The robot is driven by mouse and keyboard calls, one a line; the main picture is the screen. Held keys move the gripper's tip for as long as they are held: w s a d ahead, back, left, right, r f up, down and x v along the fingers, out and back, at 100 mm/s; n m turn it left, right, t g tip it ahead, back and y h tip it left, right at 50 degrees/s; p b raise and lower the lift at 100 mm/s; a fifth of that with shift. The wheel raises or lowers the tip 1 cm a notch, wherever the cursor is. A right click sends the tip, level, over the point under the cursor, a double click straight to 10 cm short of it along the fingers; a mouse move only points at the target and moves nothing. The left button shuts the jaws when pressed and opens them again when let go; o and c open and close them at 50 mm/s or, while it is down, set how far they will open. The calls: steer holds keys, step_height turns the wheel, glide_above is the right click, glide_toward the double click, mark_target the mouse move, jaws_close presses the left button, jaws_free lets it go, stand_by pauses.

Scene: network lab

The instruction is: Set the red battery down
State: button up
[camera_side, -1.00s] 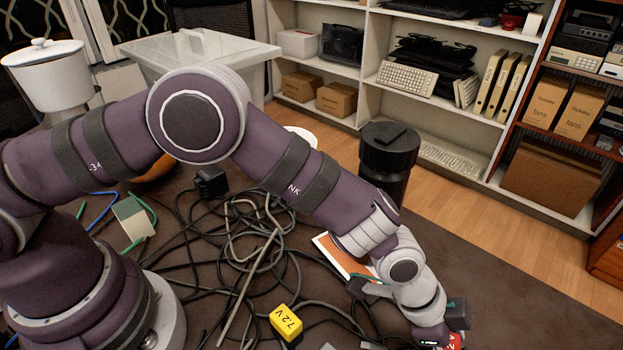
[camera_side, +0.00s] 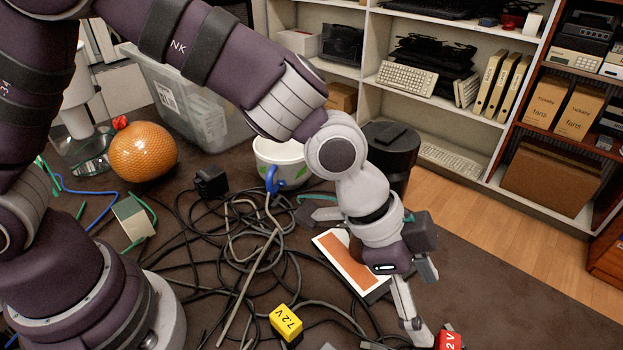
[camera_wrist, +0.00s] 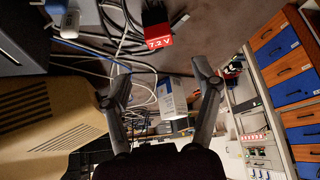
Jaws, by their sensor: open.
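The red battery (camera_side: 449,341) has a white "V" mark and is cut off by the bottom edge of the side view. In the wrist view the red and black battery (camera_wrist: 158,41) stands on the dark surface near the top, reading "7.2 V". My gripper (camera_side: 420,337) reaches down just left of the battery in the side view. In the wrist view my gripper (camera_wrist: 161,76) has its two fingers spread wide with nothing held. The battery lies beyond the fingertips, not between them. Its base is hidden in the side view.
A yellow 7.2V battery (camera_side: 287,321) stands left of my gripper. Tangled cables (camera_side: 240,260) cover the middle. An orange and white card (camera_side: 350,262) lies behind my gripper. A white pot (camera_side: 279,160), a black canister (camera_side: 392,150) and an orange ball (camera_side: 142,152) stand farther back.

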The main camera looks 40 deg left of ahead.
steer(key=a+r+n+t+y, duration=0.1)
steer(key=a+r+n+y, duration=0.2)
steer(key=a, duration=0.5)
steer(key=a+r+n+t+y, duration=0.1)
steer(key=a+r+n+t, duration=0.1)
steer(key=a+r+n, duration=0.5)
steer(key=s+a+n+y, duration=0.2)
steer(key=s+a, duration=0.5)
steer(key=a, duration=0.4)
steer(key=shift+s+a+r+n, duration=0.15)
steer(key=shift+s+a+n, duration=0.2)
steer(key=shift+n, duration=0.45)
